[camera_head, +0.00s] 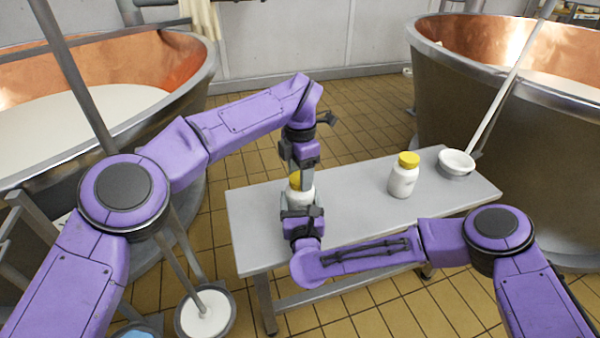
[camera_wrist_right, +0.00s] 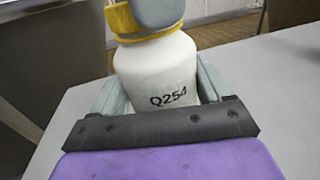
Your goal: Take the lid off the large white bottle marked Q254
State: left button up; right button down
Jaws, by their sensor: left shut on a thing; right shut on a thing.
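The white bottle marked Q254 (camera_wrist_right: 160,80) stands upright on the grey table, with its yellow lid (camera_wrist_right: 150,36) at its mouth. In the head view the bottle (camera_head: 300,195) is partly hidden between my two grippers. My right gripper (camera_head: 300,205) is shut around the bottle's body from the near side. My left gripper (camera_head: 297,170) comes down from above and is shut on the yellow lid (camera_head: 294,181). A grey finger of it covers part of the lid in the right wrist view. I cannot tell whether the lid is loosened.
A second white bottle with a yellow lid (camera_head: 403,176) stands to the right on the table (camera_head: 350,222). A white bowl-like ladle (camera_head: 457,163) with a long handle is at the table's right end. Copper vats (camera_head: 150,75) (camera_head: 520,120) flank the table left and right.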

pick_arm(q)
jog(key=n, duration=1.2)
jog(key=shift+n, duration=0.4)
jog(key=n, duration=1.1)
jog(key=shift+n, duration=0.3)
jog(key=n, duration=0.3)
jog(key=shift+r, duration=0.1)
jog(key=shift+r, duration=0.15)
jog(key=shift+r, duration=0.95)
